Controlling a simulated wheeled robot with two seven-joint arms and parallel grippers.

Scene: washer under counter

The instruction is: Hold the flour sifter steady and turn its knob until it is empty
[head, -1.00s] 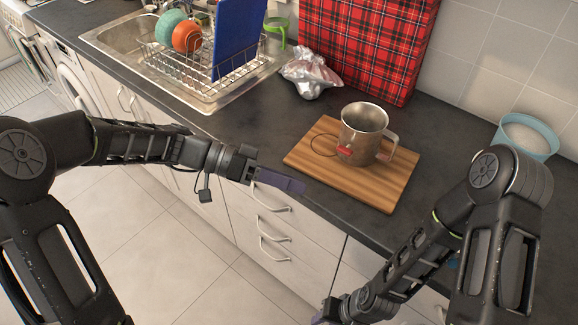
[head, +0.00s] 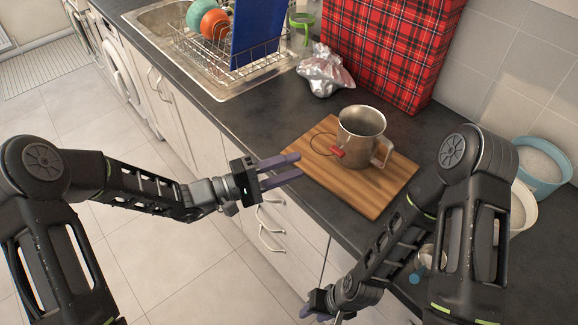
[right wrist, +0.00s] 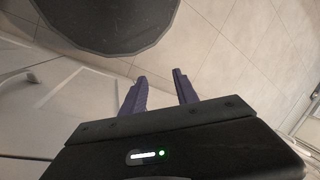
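The flour sifter (head: 359,136) is a metal cup with a side handle (head: 382,153) on its right and a red knob (head: 337,152) at its lower front left. It stands upright on a wooden cutting board (head: 385,196); its contents are hidden. My left gripper (head: 285,169) is open and empty at the counter's front edge, left of the sifter and apart from it, its purple fingers pointing at the board. My right gripper (head: 312,311) is low in front of the cabinets, well away from the sifter. In the right wrist view its two fingers (right wrist: 160,92) are apart with nothing between them.
A foil bag (head: 325,72) and a red plaid box (head: 388,50) stand behind the board. A dish rack (head: 255,68) with bowls sits by the sink at left. A blue tub (head: 543,168) and a cream bowl (head: 522,208) are at right. Drawer handles line the front.

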